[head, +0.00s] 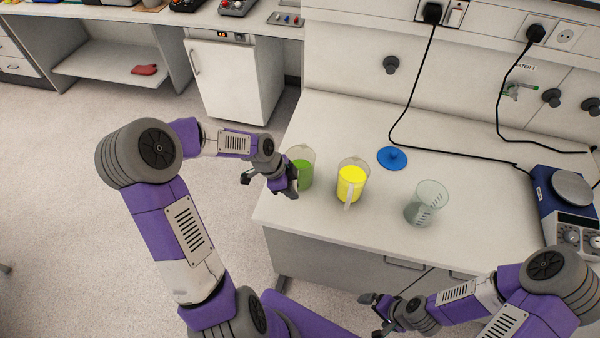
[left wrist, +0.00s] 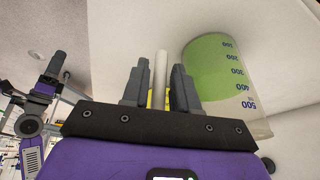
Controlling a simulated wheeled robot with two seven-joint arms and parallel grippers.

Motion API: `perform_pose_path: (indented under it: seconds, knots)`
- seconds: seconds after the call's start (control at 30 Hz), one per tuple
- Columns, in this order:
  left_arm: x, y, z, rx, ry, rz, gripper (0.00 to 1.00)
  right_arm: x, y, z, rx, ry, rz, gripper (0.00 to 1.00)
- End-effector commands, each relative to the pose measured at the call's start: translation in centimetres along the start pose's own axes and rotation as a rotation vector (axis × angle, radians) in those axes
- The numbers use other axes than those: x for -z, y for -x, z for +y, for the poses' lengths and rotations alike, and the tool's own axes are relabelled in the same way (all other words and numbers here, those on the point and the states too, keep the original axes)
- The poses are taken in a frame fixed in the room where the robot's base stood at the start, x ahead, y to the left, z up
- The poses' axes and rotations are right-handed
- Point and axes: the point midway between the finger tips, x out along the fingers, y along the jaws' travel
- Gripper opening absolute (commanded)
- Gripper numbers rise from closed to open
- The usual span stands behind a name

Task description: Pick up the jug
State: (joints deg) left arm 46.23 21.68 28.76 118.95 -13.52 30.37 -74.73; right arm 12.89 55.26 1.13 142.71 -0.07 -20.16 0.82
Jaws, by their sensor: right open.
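A clear jug of green liquid (head: 304,170) stands near the left edge of the white bench. In the left wrist view the green jug (left wrist: 228,80) is close, right of the fingers, with blue scale marks. My left gripper (head: 270,185) is open just left of it. In the left wrist view a white bar, like a handle, shows between the parted fingers (left wrist: 158,88), with yellow behind. I cannot tell which jug it belongs to. A jug of yellow liquid (head: 351,182) with a white handle stands to the right. My right gripper (head: 376,314) is open and empty in front of the bench.
A blue instrument (head: 570,215) stands at the right, with black cables along the back. The bench's left rear is clear.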

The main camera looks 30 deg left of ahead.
Motion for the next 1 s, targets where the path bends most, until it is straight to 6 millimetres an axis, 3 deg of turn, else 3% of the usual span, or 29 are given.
perform_pose_path:
  seconds: [0.13,0.3,0.77,1.0]
  knots:
    - [0.0,0.1,0.0,0.000,0.000,0.000,0.25,0.0,0.0,0.0,0.000,0.000,0.000,1.00]
    - [0.0,0.1,0.0,0.000,0.000,0.000,0.00,0.0,0.0,0.0,0.000,0.000,0.000,1.00]
    - [0.1,0.2,-0.1,0.003,-0.001,0.000,0.00,0.0,0.1,0.0,0.000,0.000,0.000,1.00]
    - [1.3,3.2,-0.3,0.008,-0.002,-0.002,0.00,0.0,0.6,-0.2,0.000,0.000,0.000,1.00]
